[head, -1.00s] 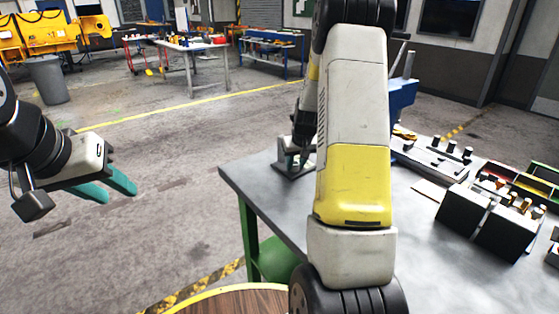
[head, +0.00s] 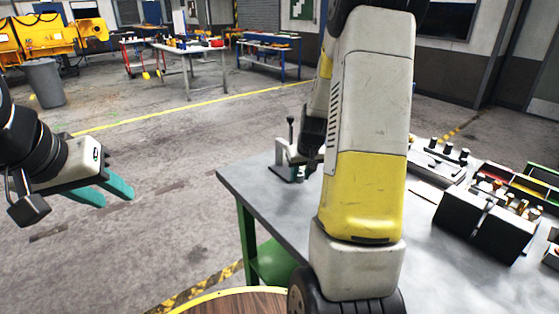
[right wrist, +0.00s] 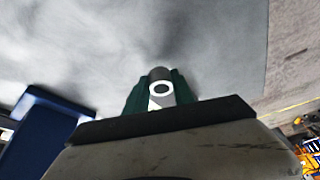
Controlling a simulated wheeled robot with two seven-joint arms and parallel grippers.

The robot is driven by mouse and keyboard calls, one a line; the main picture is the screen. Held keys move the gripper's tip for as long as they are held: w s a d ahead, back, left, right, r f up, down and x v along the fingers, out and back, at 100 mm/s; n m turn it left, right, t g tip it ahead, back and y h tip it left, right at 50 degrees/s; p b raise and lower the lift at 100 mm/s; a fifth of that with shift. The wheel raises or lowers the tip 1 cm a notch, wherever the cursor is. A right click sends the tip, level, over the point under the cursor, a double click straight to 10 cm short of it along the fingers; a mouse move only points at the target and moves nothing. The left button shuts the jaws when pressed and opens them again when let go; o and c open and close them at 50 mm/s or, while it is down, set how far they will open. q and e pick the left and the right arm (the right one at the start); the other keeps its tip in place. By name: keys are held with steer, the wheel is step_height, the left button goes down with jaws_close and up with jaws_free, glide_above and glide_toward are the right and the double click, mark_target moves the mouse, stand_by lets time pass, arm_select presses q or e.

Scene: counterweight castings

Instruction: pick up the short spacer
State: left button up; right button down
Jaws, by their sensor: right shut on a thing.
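The short spacer (right wrist: 161,89) shows in the right wrist view as a small pale cylinder with a round hole in its end. My right gripper (right wrist: 158,92) is shut on it, with one dark green finger on each side. In the head view my right gripper (head: 299,173) is low near the table's left corner, partly hidden by my own arm, and the spacer cannot be made out there. My left gripper (head: 119,195) is open and empty, over the floor to the left of the table.
A small fixture with an upright dark handle (head: 290,131) stands beside my right gripper on the grey table (head: 265,209). Black blocks (head: 482,222) and a rack with several dark pegs (head: 440,157) stand at the right. The table's front left is bare.

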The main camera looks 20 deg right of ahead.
steer(key=s, duration=1.1)
steer(key=shift+s+a+r, duration=0.1)
steer(key=shift+a, duration=0.2)
steer(key=w, duration=1.5)
steer(key=shift+d, duration=0.4)
steer(key=w, duration=0.3)
steer(key=shift+f, duration=0.7)
steer(key=shift+f, duration=0.1)
steer(key=c, duration=1.1)
jaws_free()
